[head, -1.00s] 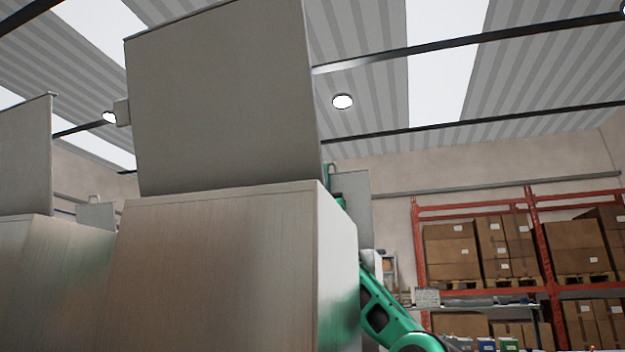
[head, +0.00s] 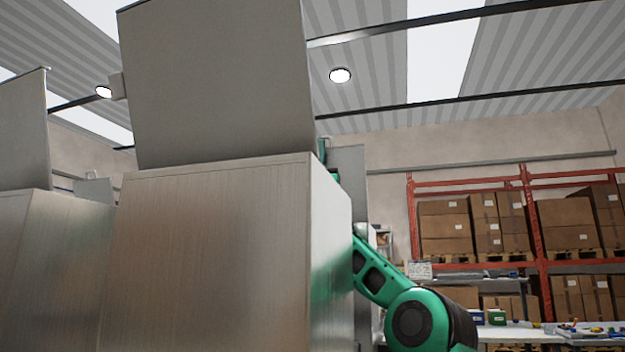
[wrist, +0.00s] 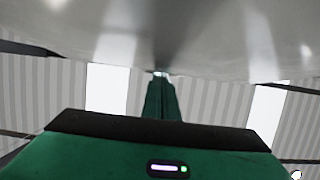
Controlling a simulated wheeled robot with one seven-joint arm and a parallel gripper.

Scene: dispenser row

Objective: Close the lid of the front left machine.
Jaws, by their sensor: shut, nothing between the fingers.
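The nearest machine (head: 215,260) is a tall brushed-metal box in the middle of the head view. Its flat grey lid (head: 215,85) stands raised, nearly upright, on its top. The pictures alone do not settle which machine is the front left one. My green arm passes behind this machine's right side, and my gripper is hidden there in the head view. In the wrist view my gripper (wrist: 160,76) is shut and empty, its fingertips at or close to a smooth grey metal surface (wrist: 205,35). I cannot tell whether they touch it.
A second machine (head: 50,270) stands at the left with its lid (head: 22,135) also raised. Red racks with cardboard boxes (head: 445,228) stand at the back right. A workbench (head: 520,335) with small items is at the lower right.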

